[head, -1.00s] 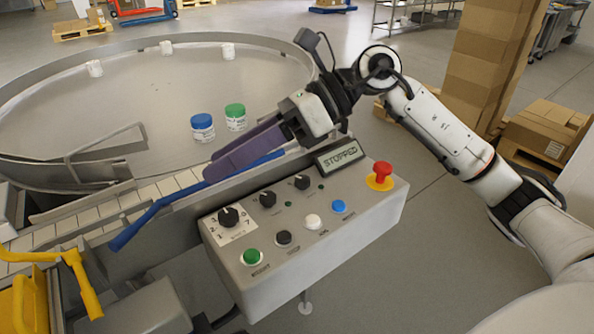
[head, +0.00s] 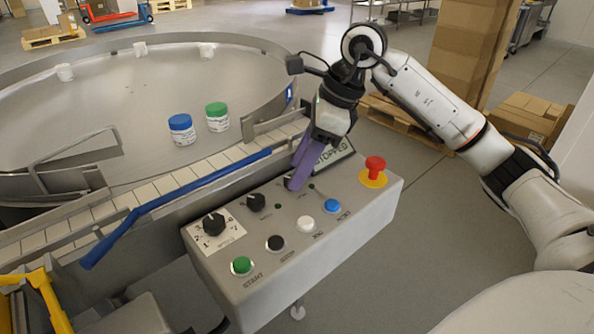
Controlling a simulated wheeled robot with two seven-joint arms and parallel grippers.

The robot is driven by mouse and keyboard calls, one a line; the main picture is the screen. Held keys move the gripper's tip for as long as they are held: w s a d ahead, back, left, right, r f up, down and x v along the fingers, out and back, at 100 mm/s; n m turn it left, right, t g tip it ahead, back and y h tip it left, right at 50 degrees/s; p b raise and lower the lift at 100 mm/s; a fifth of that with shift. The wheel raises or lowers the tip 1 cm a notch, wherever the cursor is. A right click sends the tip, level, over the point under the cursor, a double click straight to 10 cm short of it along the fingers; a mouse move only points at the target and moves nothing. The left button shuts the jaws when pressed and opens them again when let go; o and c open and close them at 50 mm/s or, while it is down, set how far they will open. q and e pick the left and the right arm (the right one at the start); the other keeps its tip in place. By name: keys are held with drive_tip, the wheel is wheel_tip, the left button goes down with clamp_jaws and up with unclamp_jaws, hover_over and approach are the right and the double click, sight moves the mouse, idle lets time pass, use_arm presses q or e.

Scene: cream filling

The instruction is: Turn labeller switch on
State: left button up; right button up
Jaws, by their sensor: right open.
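A grey control box (head: 335,232) stands in the middle of the head view. It has a large black dial (head: 214,224) on a white plate and a smaller black knob (head: 256,202). My right gripper (head: 294,182) has purple fingers and reaches down over the panel. Its fingertips are at the place of the rightmost small knob and hide most or all of it. The jaws are open, though the fingers overlap in this view. I cannot tell whether they touch the knob. The labels beside the knobs are too small to read. My left gripper is not in view.
The box also carries a green (head: 241,265), a black (head: 275,243), a white (head: 306,223) and a blue button (head: 332,205), plus a red emergency stop (head: 375,165). The display (head: 333,156), partly covered, reads STOPPED. Behind are a conveyor and a round table with jars.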

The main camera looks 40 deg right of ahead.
drive_tip(key=shift+x, duration=0.85)
drive_tip(key=c, duration=1)
drive_tip(key=shift+m, duration=0.4)
drive_tip(key=m, duration=0.2)
drive_tip(key=m+t+h, duration=0.1)
drive_tip(key=m+h, duration=0.1)
drive_tip(key=m, duration=0.1)
drive_tip(key=shift+s+a+m+t, duration=0.15)
drive_tip(key=shift+a+m+t, duration=0.1)
drive_tip(key=shift+m+t, duration=0.05)
drive_tip(key=m+h, duration=0.1)
drive_tip(key=m, duration=0.1)
drive_tip(key=m+h, duration=0.1)
drive_tip(key=m, duration=0.2)
drive_tip(key=shift+a+m, duration=0.2)
drive_tip(key=shift+m, duration=0.1)
drive_tip(key=shift+r, duration=0.1)
